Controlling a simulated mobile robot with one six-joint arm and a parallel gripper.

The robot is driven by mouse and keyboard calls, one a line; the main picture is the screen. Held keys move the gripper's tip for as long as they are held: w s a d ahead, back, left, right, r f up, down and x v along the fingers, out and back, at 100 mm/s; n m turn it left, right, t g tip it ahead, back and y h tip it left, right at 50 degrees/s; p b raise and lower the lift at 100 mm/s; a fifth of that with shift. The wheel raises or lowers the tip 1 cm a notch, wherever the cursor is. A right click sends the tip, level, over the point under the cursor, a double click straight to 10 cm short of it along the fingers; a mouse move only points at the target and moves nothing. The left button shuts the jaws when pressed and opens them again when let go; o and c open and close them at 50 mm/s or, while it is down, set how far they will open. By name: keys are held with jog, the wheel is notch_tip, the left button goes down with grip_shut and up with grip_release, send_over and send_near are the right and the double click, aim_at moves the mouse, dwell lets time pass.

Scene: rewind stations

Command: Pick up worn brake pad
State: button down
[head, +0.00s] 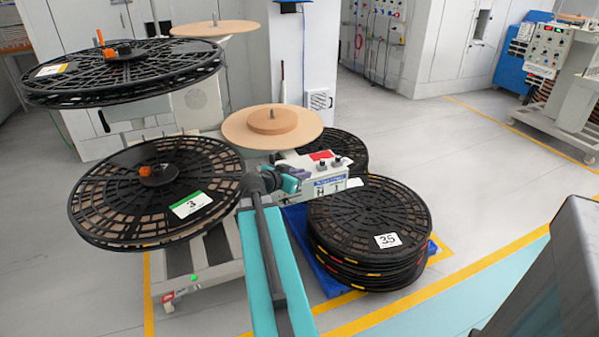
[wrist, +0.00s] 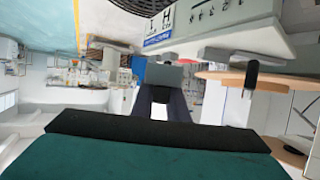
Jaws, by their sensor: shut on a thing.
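In the wrist view, my gripper (wrist: 165,98) has its two dark fingers shut on a small grey block, the worn brake pad (wrist: 165,75), at the fingertips. The pad appears in front of the gap below the white control box. In the head view, my gripper (head: 296,175) is at the end of the teal arm, just in front of the control box (head: 322,178). The pad cannot be made out clearly in the head view. Whether it touches anything besides the fingers cannot be told.
A black reel marked 3 (head: 150,205) is close left of my arm. Another black reel (head: 120,75) is above it. A stack of black reels marked 35 (head: 368,220) stands on a blue pallet to the right. A tan disc (head: 240,128) is behind. Open floor (head: 480,180) lies right.

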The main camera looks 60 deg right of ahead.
jog(key=shift+s+a, duration=0.35)
jog(key=shift+a, duration=0.05)
dwell(0.5)
